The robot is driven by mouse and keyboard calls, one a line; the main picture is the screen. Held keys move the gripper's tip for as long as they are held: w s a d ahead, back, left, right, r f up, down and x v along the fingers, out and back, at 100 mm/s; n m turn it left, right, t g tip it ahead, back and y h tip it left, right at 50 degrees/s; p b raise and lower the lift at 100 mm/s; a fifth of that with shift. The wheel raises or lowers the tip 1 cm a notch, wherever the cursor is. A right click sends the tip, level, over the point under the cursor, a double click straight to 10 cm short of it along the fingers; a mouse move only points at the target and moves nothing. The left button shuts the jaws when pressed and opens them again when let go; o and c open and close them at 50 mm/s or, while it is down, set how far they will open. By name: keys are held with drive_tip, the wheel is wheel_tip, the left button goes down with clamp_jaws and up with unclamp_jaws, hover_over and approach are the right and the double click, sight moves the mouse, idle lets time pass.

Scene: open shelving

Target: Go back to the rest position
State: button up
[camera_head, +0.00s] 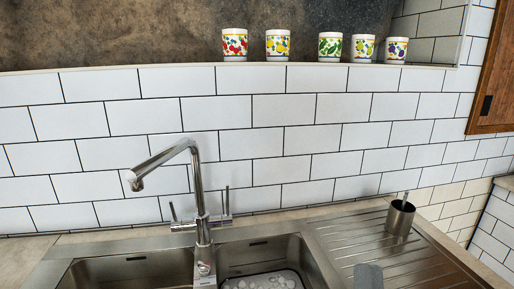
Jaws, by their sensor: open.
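The task names no object. My gripper is not clearly seen in the head view. A small grey rounded shape (368,277) rises from the bottom edge over the drainboard; I cannot tell whether it is part of my arm or a separate thing.
A metal double sink (130,268) with a tall faucet (197,190) is set in the counter (25,255). A ribbed drainboard (350,235) bears an upright metal cup (400,217) with a utensil in it. Several patterned cups (277,43) stand on the ledge above the white tiles. A wooden cabinet (494,85) is at right.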

drive_tip(key=s+d+f+n+g+y, duration=0.1)
drive_tip(key=s+f+n+g, duration=0.4)
drive_tip(key=s, duration=0.9)
drive_tip(key=s+d+f+n+g+y, duration=0.2)
drive_tip(key=s+f+n+g, duration=0.4)
drive_tip(key=s+f, duration=0.8)
drive_tip(key=s+n, duration=0.1)
drive_tip(key=n, duration=0.2)
drive_tip(key=shift+g, duration=0.3)
